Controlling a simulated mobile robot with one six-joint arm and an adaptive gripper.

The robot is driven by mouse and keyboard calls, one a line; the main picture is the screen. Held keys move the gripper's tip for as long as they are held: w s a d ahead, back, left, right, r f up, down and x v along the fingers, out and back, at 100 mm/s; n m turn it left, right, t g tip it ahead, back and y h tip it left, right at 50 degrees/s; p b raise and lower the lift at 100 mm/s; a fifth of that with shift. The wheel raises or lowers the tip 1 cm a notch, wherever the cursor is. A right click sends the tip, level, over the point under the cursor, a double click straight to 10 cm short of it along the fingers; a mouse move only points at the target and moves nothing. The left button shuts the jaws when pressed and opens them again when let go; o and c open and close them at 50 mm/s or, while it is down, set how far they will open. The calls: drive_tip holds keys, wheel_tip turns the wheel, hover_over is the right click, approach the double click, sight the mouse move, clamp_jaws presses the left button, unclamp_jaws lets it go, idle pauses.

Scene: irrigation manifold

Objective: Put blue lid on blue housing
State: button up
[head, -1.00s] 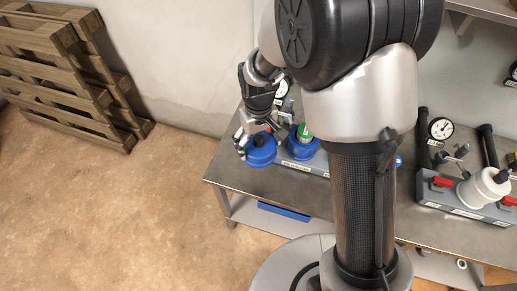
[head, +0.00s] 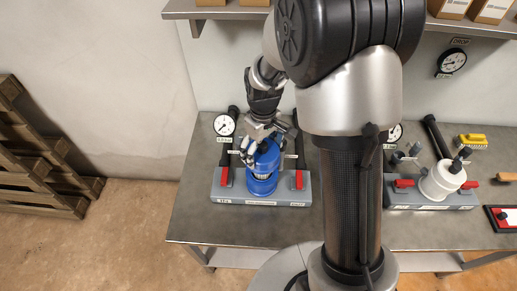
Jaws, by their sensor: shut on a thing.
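My gripper (head: 257,147) is shut on the blue lid (head: 267,158). The lid is right over the blue housing (head: 262,187), lined up with it as far as this view shows. A pale strip shows between lid and housing, so the lid seems a little above the rim; contact cannot be told. The housing stands upright on a grey manifold base (head: 225,192) on the metal table. The inside of the housing is mostly hidden by the lid.
Red valve handles (head: 224,176) and (head: 298,180) flank the housing. A pressure gauge (head: 224,124) stands behind left. A second manifold with a white housing (head: 441,181) is at right. The table (head: 200,220) is clear in front; a shelf (head: 230,14) runs above.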

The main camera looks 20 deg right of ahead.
drive_tip(key=shift+f+b, duration=2.2)
drive_tip(key=shift+f, duration=1.05)
drive_tip(key=shift+f, duration=0.6)
drive_tip(key=o, duration=1.1)
drive_tip(key=shift+r, duration=0.15)
drive_tip(key=shift+r+p, duration=2.5)
drive_tip(key=shift+r, duration=0.9)
drive_tip(key=shift+r, duration=0.1)
